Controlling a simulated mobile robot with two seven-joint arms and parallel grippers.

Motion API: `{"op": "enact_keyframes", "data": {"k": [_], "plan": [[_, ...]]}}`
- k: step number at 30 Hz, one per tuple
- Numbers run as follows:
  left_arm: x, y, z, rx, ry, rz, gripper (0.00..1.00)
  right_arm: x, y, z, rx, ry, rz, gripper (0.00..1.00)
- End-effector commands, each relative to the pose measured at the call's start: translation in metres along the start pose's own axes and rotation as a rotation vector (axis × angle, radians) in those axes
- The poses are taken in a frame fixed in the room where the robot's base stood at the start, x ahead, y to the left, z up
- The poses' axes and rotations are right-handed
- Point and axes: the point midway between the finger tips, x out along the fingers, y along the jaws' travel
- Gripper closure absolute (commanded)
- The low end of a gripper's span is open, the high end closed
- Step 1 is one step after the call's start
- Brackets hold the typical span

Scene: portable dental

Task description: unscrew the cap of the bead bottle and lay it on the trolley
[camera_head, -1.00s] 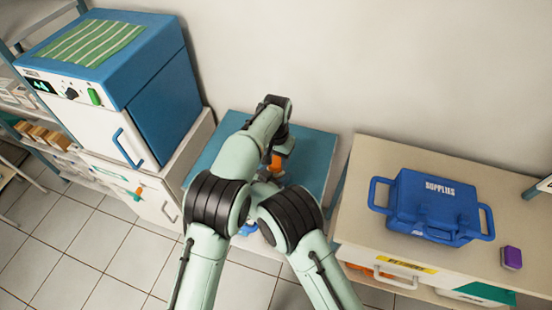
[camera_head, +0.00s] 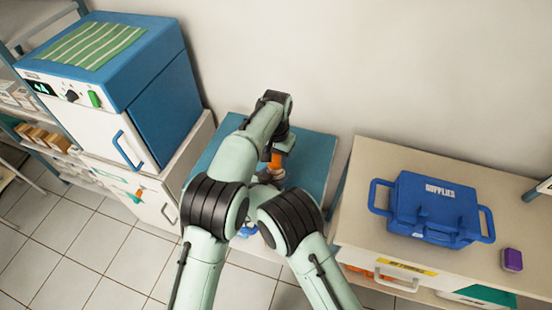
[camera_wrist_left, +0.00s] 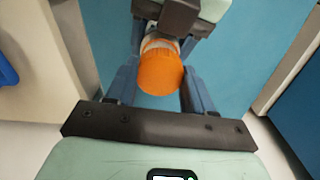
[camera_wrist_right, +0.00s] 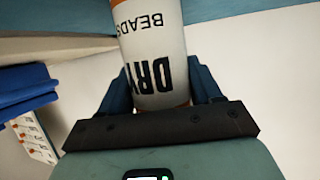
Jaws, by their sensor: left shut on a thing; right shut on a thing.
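The bead bottle (camera_wrist_right: 153,50) is white with dark "DRY" and "BEADS" lettering. It stands between the fingers of my right gripper (camera_wrist_right: 160,95), which is shut on it. Its orange cap (camera_wrist_left: 160,72) lies between the fingers of my left gripper (camera_wrist_left: 155,88), which is shut on it. Orange (camera_head: 274,161) also shows below my left wrist in the head view. I cannot tell whether the cap still touches the bottle. My arms hide most of the bottle and the right gripper in the head view. The trolley's blue top (camera_head: 315,160) lies below and around the grippers.
A blue supplies case (camera_head: 435,205) and a small purple block (camera_head: 512,260) are on the counter (camera_head: 365,225) at the right. A blue and white cabinet unit (camera_head: 150,85) stands at the left. Bare blue top shows at the right of my grippers.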

Motion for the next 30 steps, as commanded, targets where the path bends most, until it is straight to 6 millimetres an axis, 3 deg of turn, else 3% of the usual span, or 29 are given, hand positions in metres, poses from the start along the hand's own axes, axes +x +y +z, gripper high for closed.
{"op": "enact_keyframes", "data": {"k": [10, 20, 28, 29, 30], "plan": [[-0.002, 0.0, 0.0, 0.0, 0.0, 0.0, 0.85, 0.0, 0.0, 0.0, 0.0, 0.0, 0.0, 1.0], [-0.037, 0.0, 0.0, -0.001, 0.001, 0.0, 0.85, 0.0, 0.0, 0.0, 0.0, 0.0, 0.0, 1.0], [-0.041, 0.0, 0.0, -0.001, -0.001, 0.0, 0.85, 0.0, 0.0, 0.0, 0.0, 0.0, 0.0, 1.0], [-0.041, 0.0, 0.0, -0.001, -0.001, 0.0, 0.85, 0.0, 0.0, 0.0, 0.0, 0.0, 0.0, 0.33], [-0.041, 0.0, 0.0, -0.001, -0.001, 0.0, 0.85, 0.0, 0.0, 0.0, 0.0, 0.0, 0.0, 0.2]]}}
